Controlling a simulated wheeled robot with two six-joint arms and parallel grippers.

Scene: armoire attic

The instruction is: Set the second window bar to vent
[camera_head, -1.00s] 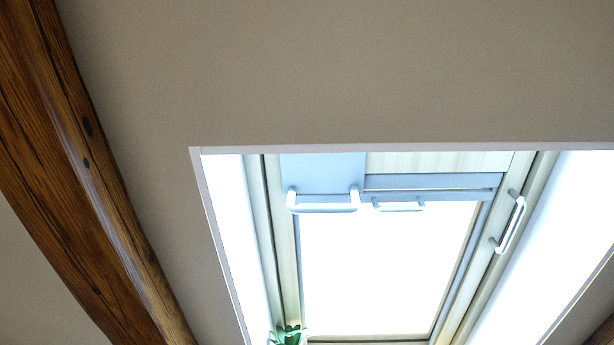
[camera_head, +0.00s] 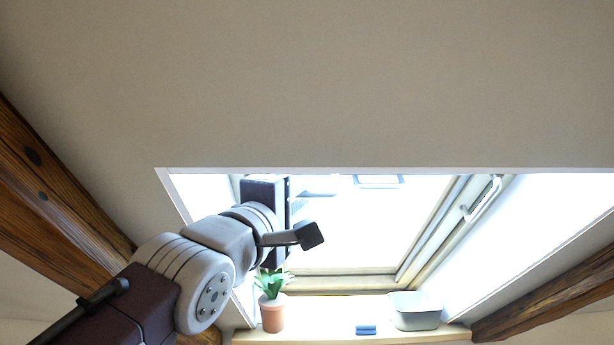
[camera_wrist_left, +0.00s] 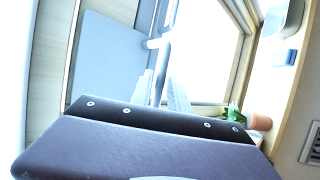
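The roof window (camera_head: 375,225) shows bright in the head view. A pale bar (camera_head: 318,192) shows at its upper left, partly behind my left gripper, and a smaller bar (camera_head: 378,182) sits to its right. A third bar-like handle (camera_head: 483,200) is on the right frame. My left gripper (camera_head: 298,190) is raised at the window's upper left. In the left wrist view, its two pale fingers (camera_wrist_left: 160,92) stand apart, with a pale bar (camera_wrist_left: 160,60) running down between or just beyond them; contact is unclear. A blue-grey panel (camera_wrist_left: 110,60) lies beside that bar. My right gripper is out of view.
Below the window, a sill (camera_head: 300,335) holds a potted plant (camera_head: 272,312), a small blue object (camera_head: 365,329) and a grey tub (camera_head: 415,312). Wooden beams (camera_head: 50,190) slope at both sides. The ceiling above the window is clear.

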